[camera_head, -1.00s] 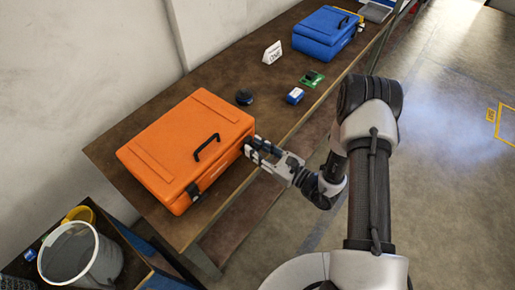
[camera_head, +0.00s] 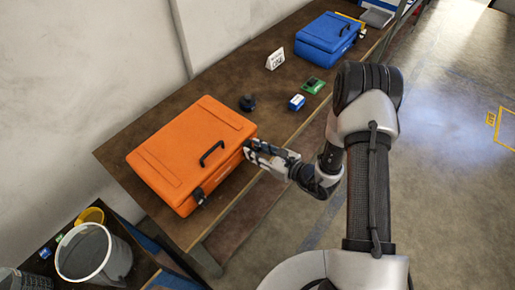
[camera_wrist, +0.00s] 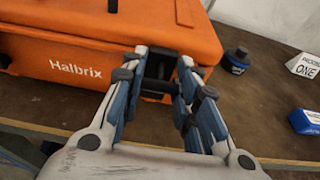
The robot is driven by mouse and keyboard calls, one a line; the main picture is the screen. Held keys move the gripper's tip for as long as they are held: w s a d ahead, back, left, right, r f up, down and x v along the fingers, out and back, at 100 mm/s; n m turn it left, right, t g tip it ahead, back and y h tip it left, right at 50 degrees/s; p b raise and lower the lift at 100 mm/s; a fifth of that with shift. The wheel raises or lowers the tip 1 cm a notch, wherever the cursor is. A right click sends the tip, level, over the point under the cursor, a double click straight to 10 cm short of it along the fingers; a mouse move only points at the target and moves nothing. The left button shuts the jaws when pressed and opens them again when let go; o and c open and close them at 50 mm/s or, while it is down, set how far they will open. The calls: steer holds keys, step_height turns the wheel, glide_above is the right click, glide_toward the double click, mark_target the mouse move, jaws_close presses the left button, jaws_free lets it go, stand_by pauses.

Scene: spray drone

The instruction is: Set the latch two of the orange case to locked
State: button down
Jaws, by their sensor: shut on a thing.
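The orange case (camera_head: 165,150) lies closed on the wooden table, with a black handle (camera_head: 211,153) by its front edge. One black latch (camera_head: 198,196) is at the near-left end of its front; part of it shows at the left of the wrist view (camera_wrist: 5,61). My gripper (camera_head: 250,147) is at the other end of the front. In the wrist view my gripper (camera_wrist: 163,60) is shut on the dark second latch (camera_wrist: 158,70), right of the "Halbrix" lettering. The fingers hide part of this latch, and its exact angle cannot be told.
A dark round pot (camera_head: 247,103), a blue-and-white box (camera_head: 297,102), a green item (camera_head: 313,86) and a white sign (camera_head: 275,59) stand beyond the case. A blue case (camera_head: 328,38) is farther back. A grey bucket (camera_head: 92,252) stands at lower left. Open floor lies right.

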steer(key=c, duration=1.2)
jaws_free()
steer(key=v, duration=1.2)
